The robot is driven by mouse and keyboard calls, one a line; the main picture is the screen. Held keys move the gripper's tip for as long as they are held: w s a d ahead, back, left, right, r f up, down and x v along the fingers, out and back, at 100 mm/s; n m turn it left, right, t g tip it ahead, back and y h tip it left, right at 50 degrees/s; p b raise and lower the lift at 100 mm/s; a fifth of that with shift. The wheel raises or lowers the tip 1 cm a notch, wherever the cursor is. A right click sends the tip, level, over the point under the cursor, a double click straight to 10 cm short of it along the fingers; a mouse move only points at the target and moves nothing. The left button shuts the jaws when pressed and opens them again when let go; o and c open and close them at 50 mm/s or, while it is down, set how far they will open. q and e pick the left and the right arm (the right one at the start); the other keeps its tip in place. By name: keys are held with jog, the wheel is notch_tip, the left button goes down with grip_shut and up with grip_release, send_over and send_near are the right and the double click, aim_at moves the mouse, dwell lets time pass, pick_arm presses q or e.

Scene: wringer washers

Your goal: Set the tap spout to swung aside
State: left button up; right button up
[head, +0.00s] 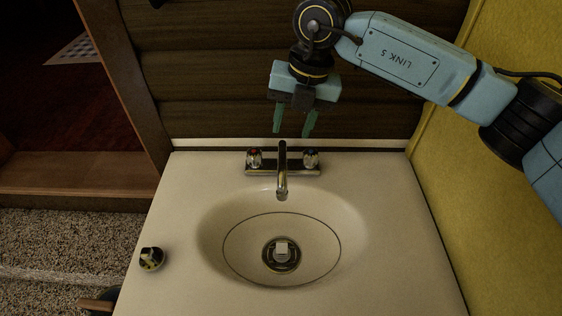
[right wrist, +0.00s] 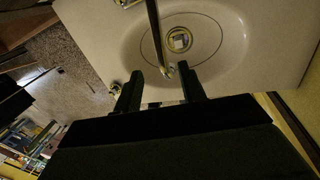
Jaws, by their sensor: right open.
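The tap spout (head: 282,172) is a slim chrome tube at the back of the cream sink. It points straight forward over the basin, between a red-marked handle (head: 254,159) and a blue-marked handle (head: 311,159). My right gripper (head: 293,132) is open and empty, fingers pointing down, just above the tap base in the head view. In the right wrist view the spout (right wrist: 154,30) runs down the picture, its lower end showing between the open fingertips (right wrist: 161,70). I cannot tell whether they touch it. My left gripper is not in view.
The sink basin (head: 215,240) has a drain (head: 281,254) with a pale block-like piece in it. A small metal fitting (head: 151,259) stands on the left of the sink top. A yellow wall (head: 433,180) is close on the right, and a dark plank wall (head: 210,85) stands behind.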

aim_at(283, 159)
jog(key=f, duration=0.4)
jog(key=a+f, duration=0.1)
jog(key=f, duration=0.3)
jog(key=a+f, duration=0.1)
jog(key=f, duration=0.4)
jog(key=shift+a, duration=0.1)
jog(key=shift+c, duration=0.3)
jog(key=shift+r, duration=0.1)
grip_shut()
